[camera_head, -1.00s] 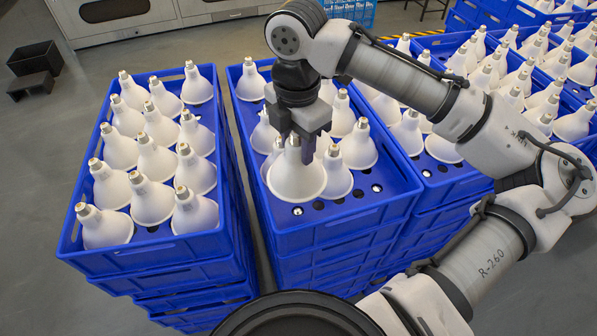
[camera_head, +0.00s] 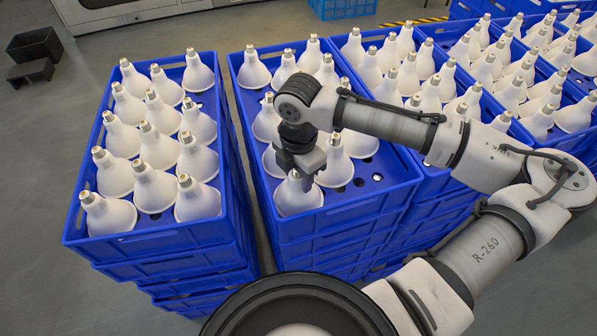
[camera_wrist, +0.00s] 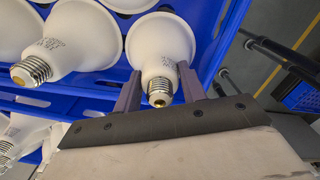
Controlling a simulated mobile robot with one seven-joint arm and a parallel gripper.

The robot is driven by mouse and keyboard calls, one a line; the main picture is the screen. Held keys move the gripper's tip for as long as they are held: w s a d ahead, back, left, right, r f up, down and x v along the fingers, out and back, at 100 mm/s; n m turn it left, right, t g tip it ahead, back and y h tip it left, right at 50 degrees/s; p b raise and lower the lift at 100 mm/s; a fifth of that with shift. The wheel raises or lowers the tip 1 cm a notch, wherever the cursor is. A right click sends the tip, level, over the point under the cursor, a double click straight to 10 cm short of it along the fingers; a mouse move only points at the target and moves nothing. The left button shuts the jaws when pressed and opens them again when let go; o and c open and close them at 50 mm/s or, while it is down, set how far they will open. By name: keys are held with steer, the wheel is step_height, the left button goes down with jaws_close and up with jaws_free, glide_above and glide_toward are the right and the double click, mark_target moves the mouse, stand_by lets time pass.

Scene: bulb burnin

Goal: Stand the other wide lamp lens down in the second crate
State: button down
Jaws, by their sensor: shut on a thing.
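My gripper (camera_head: 300,174) is shut on the metal cap of a white wide lamp (camera_head: 297,198), lens down and cap up, in the near left part of the second crate (camera_head: 345,213). In the wrist view the fingers (camera_wrist: 158,84) stand on either side of the cap of this lamp (camera_wrist: 162,42). The lamp looks upright; its lens lies low in the crate, and whether it touches the bottom is hidden. Other white lamps stand lens down in this crate, one close behind to the right (camera_head: 335,170) and one farther right (camera_head: 360,144).
The first crate (camera_head: 160,240) on the left holds several lamps in rows. More filled crates (camera_head: 428,178) stand to the right. The second crate's near right part shows bare holes (camera_head: 377,177). My forearm reaches over the crates from the right.

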steer(key=shift+f, duration=0.15)
steer(key=c, duration=0.8)
jaws_free()
step_height(320, 180, up, 12)
steer(key=shift+r+b, duration=0.2)
steer(key=shift+b, duration=0.15)
